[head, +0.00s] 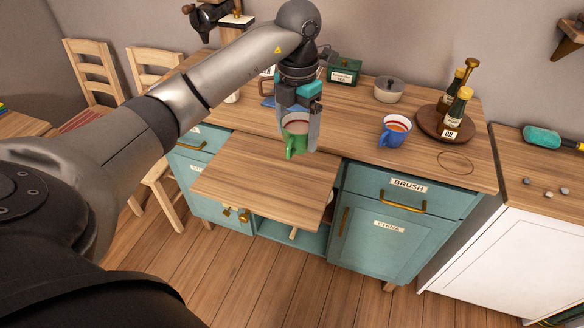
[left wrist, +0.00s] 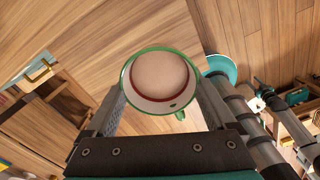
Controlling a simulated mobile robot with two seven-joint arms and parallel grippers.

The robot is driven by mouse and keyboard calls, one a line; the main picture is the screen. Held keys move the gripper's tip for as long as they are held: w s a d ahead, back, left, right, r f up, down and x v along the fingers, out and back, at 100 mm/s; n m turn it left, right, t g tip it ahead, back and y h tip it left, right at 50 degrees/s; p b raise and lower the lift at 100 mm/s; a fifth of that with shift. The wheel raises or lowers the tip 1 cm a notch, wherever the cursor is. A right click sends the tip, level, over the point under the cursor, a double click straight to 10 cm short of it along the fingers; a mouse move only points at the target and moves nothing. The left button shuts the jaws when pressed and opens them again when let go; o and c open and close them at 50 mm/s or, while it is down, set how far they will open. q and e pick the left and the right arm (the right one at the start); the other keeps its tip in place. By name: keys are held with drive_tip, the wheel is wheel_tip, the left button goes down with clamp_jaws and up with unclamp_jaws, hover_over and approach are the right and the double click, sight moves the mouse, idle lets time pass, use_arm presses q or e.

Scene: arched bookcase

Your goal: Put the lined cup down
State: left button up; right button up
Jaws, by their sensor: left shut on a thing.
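The lined cup (head: 295,128) is green outside and pale inside, with a dark red line around its inner wall. My left gripper (head: 299,138) points down and is shut on this cup, one finger on either side. The cup is upright, near the counter's front edge by the pull-out board (head: 250,180); I cannot tell whether it touches wood. In the left wrist view the cup (left wrist: 160,80) shows from above, between the fingers, with wood beyond it. My right gripper is out of view.
A teal cabinet (head: 385,238) stands below. The pull-out board is bare. A white unit (head: 510,225) stands to the right.

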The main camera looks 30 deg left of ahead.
use_arm(q)
wheel_tip(320, 180, down, 7)
drive_tip(key=shift+r+b, duration=0.1)
drive_tip(key=shift+b, duration=0.25)
drive_tip(key=shift+f+b, duration=0.35)
drive_tip(key=shift+f, duration=2.05)
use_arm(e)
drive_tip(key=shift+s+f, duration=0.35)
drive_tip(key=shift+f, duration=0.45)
use_arm(q)
drive_tip(key=o, duration=1.2)
drive_tip(key=shift+f, duration=0.15)
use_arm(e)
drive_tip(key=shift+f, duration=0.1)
use_arm(q)
drive_tip(key=shift+r, duration=0.3)
wheel_tip(320, 180, up, 12)
drive_tip(key=shift+f+p, duration=0.1)
drive_tip(key=shift+p, duration=0.7)
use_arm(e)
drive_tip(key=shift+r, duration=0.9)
